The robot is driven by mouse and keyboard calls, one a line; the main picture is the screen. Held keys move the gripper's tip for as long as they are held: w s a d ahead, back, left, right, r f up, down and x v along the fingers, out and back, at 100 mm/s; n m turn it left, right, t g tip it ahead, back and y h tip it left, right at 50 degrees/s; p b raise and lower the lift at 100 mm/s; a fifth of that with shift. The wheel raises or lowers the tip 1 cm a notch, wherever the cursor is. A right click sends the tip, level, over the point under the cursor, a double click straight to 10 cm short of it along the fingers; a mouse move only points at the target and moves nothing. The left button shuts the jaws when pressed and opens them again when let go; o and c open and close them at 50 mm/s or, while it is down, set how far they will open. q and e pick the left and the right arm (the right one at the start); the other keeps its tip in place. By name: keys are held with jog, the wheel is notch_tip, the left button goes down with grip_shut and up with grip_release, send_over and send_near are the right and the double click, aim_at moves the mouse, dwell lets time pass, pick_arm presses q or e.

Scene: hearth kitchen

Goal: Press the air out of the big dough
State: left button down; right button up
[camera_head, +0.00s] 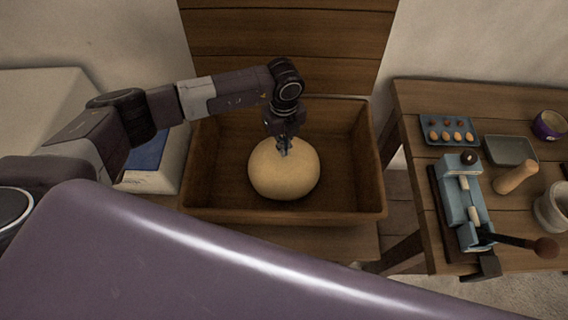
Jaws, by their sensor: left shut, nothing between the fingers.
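The big dough (272,180) is a pale, round, smooth ball in the middle of a wooden trough (219,212). My left arm comes in from the left and bends down over the trough. My left gripper (284,150) is shut and points down at the top of the dough. Its fingertips are at or just above the dough's far upper side; I cannot tell whether they press into it. My right gripper is not in view.
The trough's raised walls surround the dough, and a wooden board (290,45) rises behind it. A wooden table (420,100) on the right holds an egg tray (430,122), a grey tray (511,151), a blue device (456,205) and a purple bowl (548,126). A blue-topped box lies left.

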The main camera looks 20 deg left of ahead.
aim_at(284, 165)
pick_arm(q)
jog(key=shift+f, duration=0.1)
jog(key=shift+f+b, duration=0.8)
jog(key=shift+f, duration=0.2)
jog(key=shift+f+b, duration=1.15)
jog(key=shift+f, duration=0.6)
dwell(4.2)
jog(key=shift+r, duration=0.1)
dwell(0.4)
